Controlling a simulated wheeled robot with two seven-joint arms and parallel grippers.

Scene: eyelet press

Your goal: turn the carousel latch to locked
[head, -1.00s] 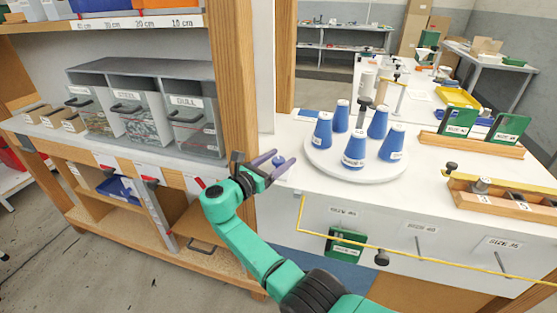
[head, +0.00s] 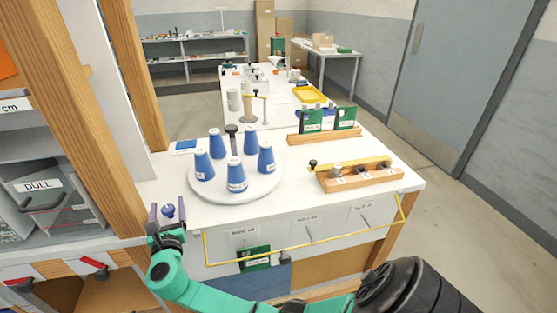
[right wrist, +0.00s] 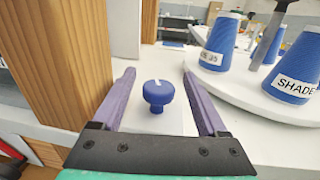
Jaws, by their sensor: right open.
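The carousel (head: 263,188) is a round white turntable with several blue cones on it, on the white bench. The latch is a blue knob (right wrist: 158,94) with a white mark on top, on a pale plate (right wrist: 150,120) beside the carousel. It also shows in the head view (head: 168,211). My right gripper (head: 168,212) is open at the bench's left front corner. In the right wrist view its purple fingers (right wrist: 157,80) stand on either side of the knob, with gaps on both sides. My left gripper is out of view.
A wooden post (head: 95,110) stands close to the left of my right gripper. A yellow rail (head: 310,243) runs along the bench front. A wooden block with metal parts (head: 360,178) and green cards in a rack (head: 324,135) stand on the right.

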